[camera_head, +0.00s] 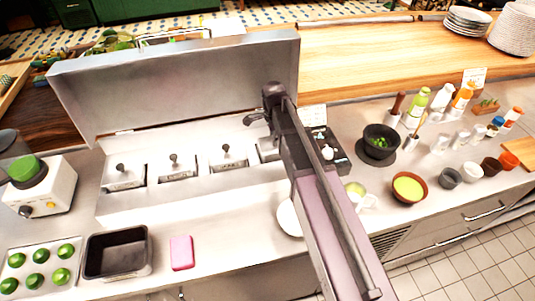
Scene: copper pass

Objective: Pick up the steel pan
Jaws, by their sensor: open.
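The steel pan (117,256) is an empty rectangular dark-grey pan with a lighter rim. It sits on the steel counter at the lower left, between a tray of green limes and a pink block. My gripper (249,118) is at the end of my raised arm, near the upper middle, in front of the raised steel lid. It is open and appears empty, well to the upper right of the pan and apart from it. Its fingers are small and partly hidden.
The lime tray (40,264) is left of the pan and the pink block (182,252) right. Behind are lidded wells (174,168) and the raised lid (170,85). A white appliance (42,190) with a green top stands left. Bowls and bottles crowd the right counter.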

